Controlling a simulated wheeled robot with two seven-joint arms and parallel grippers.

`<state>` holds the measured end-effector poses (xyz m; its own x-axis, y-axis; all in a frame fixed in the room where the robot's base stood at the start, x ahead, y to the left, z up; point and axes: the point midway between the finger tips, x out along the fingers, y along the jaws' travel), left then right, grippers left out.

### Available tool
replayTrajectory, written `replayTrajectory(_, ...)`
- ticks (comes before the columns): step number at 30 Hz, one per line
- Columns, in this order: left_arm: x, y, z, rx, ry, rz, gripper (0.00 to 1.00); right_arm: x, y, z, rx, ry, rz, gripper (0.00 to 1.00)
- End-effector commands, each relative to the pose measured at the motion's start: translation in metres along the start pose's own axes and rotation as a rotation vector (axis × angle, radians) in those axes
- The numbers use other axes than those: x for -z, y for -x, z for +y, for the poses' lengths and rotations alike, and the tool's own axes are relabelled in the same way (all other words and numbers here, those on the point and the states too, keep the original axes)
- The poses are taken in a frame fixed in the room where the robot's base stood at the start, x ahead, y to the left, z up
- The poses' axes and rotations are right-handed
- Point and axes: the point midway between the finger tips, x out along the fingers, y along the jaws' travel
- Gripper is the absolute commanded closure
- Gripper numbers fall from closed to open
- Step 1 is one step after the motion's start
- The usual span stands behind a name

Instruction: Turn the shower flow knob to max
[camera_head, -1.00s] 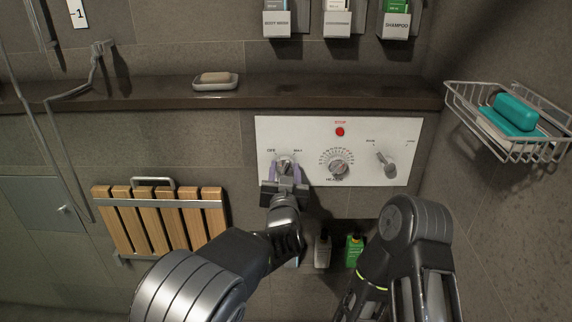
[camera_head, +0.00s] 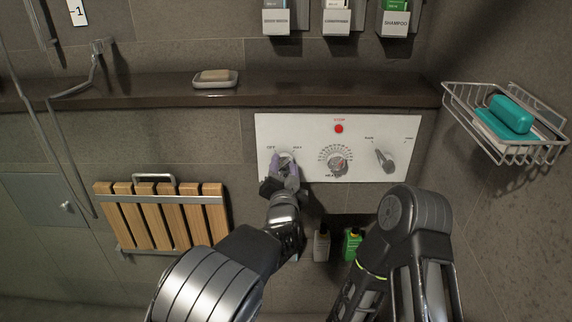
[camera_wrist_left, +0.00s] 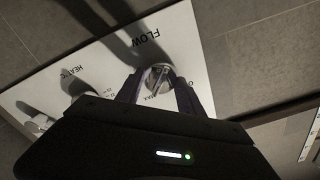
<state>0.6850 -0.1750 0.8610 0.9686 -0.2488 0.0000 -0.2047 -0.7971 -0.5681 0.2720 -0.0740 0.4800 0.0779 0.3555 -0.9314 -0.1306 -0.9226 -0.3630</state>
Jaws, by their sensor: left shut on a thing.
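The flow knob (camera_head: 285,157) is the left one of the three controls on the white wall panel (camera_head: 312,150), between its OFF and MAX marks. It is round and metallic, and partly hidden by my fingers. In the left wrist view the knob (camera_wrist_left: 159,80) sits between my fingertips beside the word FLOW. My left gripper (camera_head: 284,170) is shut on the knob, with its wrist rolled clockwise in the head view. My right arm (camera_head: 405,240) shows at the lower right, but its gripper is out of view.
The heater dial (camera_head: 335,160) and a lever knob (camera_head: 385,160) lie to the right on the panel, with a red stop button (camera_head: 338,129) above. A stone ledge (camera_head: 140,92) runs above. A wooden folding seat (camera_head: 163,216) is at left, and bottles (camera_head: 352,244) stand below.

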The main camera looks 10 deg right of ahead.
Motion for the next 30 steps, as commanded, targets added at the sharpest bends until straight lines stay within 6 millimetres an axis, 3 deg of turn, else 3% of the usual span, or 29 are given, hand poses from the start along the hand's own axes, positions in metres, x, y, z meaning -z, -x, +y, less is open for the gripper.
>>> replayTrajectory(5, -0.001, -0.001, -0.004, 0.008, -0.002, -0.001, 0.96, 0.0, 0.0, 0.0, 0.0, 0.0, 0.0, 1.0)
replayTrajectory(6, -0.001, -0.001, -0.004, 0.008, -0.002, -0.001, 0.53, 0.0, 0.0, 0.0, 0.0, 0.0, 0.0, 1.0)
replayTrajectory(13, -0.001, -0.001, -0.003, 0.005, -0.001, -0.001, 0.34, 0.0, 0.0, 0.0, 0.0, 0.0, 0.0, 1.0)
replayTrajectory(23, 0.0, 0.002, -0.001, 0.002, 0.0, -0.001, 0.34, 0.0, 0.0, 0.0, 0.0, 0.0, 0.0, 1.0)
replayTrajectory(30, 0.0, 0.029, -0.002, 0.001, 0.001, -0.001, 0.34, 0.0, -0.001, 0.0, 0.0, 0.0, 0.0, 1.0)
